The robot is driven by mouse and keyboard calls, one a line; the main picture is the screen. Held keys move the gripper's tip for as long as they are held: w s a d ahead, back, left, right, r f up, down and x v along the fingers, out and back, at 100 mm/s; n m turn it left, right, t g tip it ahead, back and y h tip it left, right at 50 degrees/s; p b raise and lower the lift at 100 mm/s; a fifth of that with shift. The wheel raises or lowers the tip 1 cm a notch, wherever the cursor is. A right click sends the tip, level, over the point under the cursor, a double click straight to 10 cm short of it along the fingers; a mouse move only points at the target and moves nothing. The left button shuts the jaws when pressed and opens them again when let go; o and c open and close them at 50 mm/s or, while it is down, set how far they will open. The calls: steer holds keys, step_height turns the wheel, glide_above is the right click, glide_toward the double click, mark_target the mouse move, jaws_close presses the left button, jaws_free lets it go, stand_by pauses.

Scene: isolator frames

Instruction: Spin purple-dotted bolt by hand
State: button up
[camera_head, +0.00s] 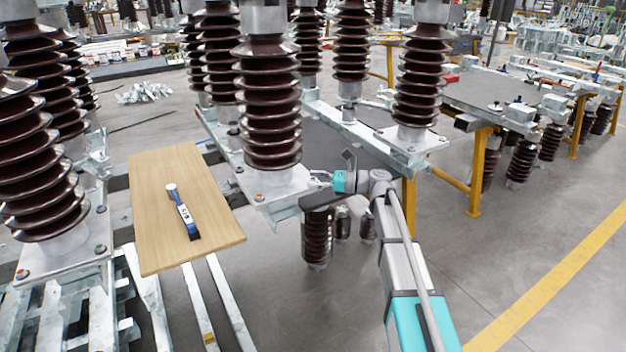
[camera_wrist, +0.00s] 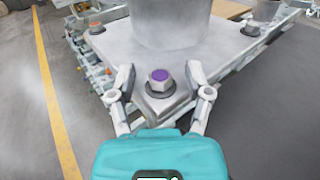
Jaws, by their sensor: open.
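The purple-dotted bolt (camera_wrist: 160,82) is a hex head with a purple top, at the near corner of the grey metal base plate (camera_wrist: 180,57) in the wrist view. My gripper (camera_wrist: 155,85) is open, with one finger on each side of the plate corner and the bolt between them in the picture. I cannot tell whether the fingers touch the plate or the bolt. In the head view my gripper (camera_head: 318,180) reaches the right corner of the plate under the middle brown insulator (camera_head: 268,110). The purple dot cannot be made out there.
A wooden board (camera_head: 165,215) bears a blue-and-black tool (camera_head: 184,213) at left. More insulators (camera_head: 420,75) stand around. The floor at right (camera_head: 540,230) is clear.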

steer(key=shift+a, duration=0.15)
jaws_close()
stand_by(0.4)
steer(key=shift+s+m+t, duration=0.15)
steer(key=shift+m+t, duration=0.35)
steer(key=shift+t, duration=0.3)
steer(key=m+t+h, duration=0.1)
steer(key=m+t, duration=0.1)
steer(key=t, duration=0.1)
steer(key=shift+s+t, duration=0.1)
steer(key=shift+t, duration=0.2)
steer(key=m+t+h, duration=0.2)
steer(key=t, duration=0.1)
steer(key=m+t+h, duration=0.2)
steer(key=m+t, duration=0.1)
steer(key=shift+a+m+t+h, duration=0.1)
steer(key=shift+m+t+h, duration=0.2)
steer(key=shift+t+h, duration=0.1)
steer(key=m+t+h, duration=0.3)
steer(key=m+h, duration=0.1)
steer(key=h, duration=0.1)
steer(key=shift+w+m+t+h, duration=0.1)
steer(key=shift+m+t+h, duration=0.35)
steer(key=shift+m+h, duration=0.95)
steer(key=shift+w+m+t+h, duration=0.1)
steer(key=shift+m+t+h, duration=0.55)
steer(key=shift+h, duration=1.35)
